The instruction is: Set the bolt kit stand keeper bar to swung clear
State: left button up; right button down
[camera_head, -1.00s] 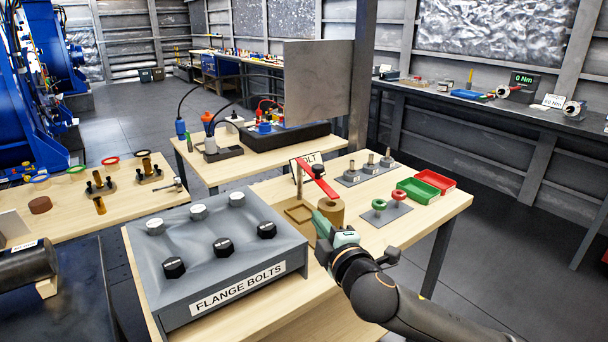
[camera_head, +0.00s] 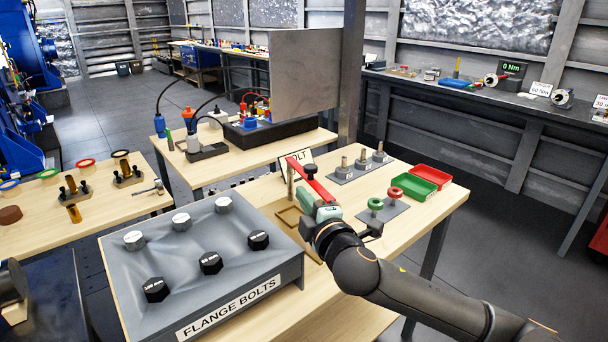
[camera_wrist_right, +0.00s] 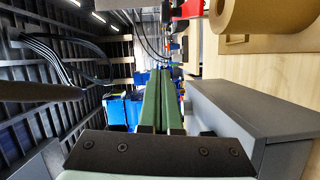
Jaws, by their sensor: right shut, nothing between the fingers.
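The red keeper bar (camera_head: 311,180) lies slanting over the bolt kit stand, with a dark knob (camera_head: 310,168) beside its upper part. The stand's tan base (camera_head: 290,217) shows on the bench, partly hidden by my arm. My right gripper (camera_head: 305,208) is shut and empty, close to the bar's near end; I cannot tell whether they touch. In the right wrist view its green fingers (camera_wrist_right: 160,98) are together. A tan cylinder (camera_wrist_right: 262,12) shows there at the upper right, with a red piece (camera_wrist_right: 189,9) beside it. My left gripper is not in view.
The grey flange bolts box (camera_head: 205,255) stands left of my gripper. A plate with green and red rings (camera_head: 385,204), green and red trays (camera_head: 425,180) and a plate of studs (camera_head: 361,166) lie to the right. A "BOLT" sign (camera_head: 299,158) stands behind the bar.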

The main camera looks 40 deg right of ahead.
aim_at(305, 175)
jog(key=w+d, duration=0.2)
jog(key=w, duration=0.1)
jog(key=w+d, duration=0.2)
jog(key=w, duration=0.1)
jog(key=w+d+f, duration=0.1)
jog(key=w+d, duration=0.1)
jog(key=w, duration=0.1)
jog(key=shift+d, duration=0.15)
jog(key=shift+s+p, duration=0.1)
jog(key=shift+p, duration=0.2)
